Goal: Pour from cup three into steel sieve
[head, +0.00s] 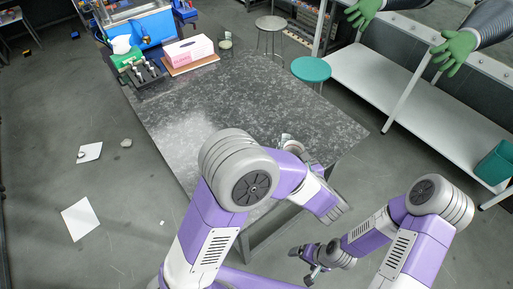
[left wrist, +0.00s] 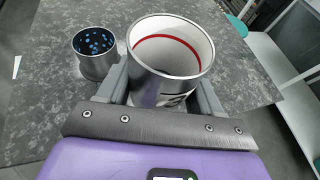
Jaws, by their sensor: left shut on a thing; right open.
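My left gripper (left wrist: 160,92) is shut on a cup (left wrist: 172,62) with a metallic rim, a white inside and a red ring below the rim. A dark mark on its front is partly hidden, so I cannot read its number. No contents show in it. A steel cylinder (left wrist: 97,66), which looks like the steel sieve, stands upright on the table to the left of the cup, apart from it. Its dark inside shows several blue spots. My right gripper (head: 302,265) is open and empty, low in front of the table.
The grey speckled table (head: 210,100) is largely clear in the middle. A pink-and-white box (head: 188,50), a dark rack (head: 142,75) and a blue machine (head: 140,28) stand at its far left. A teal stool (head: 311,69) is beside the right edge.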

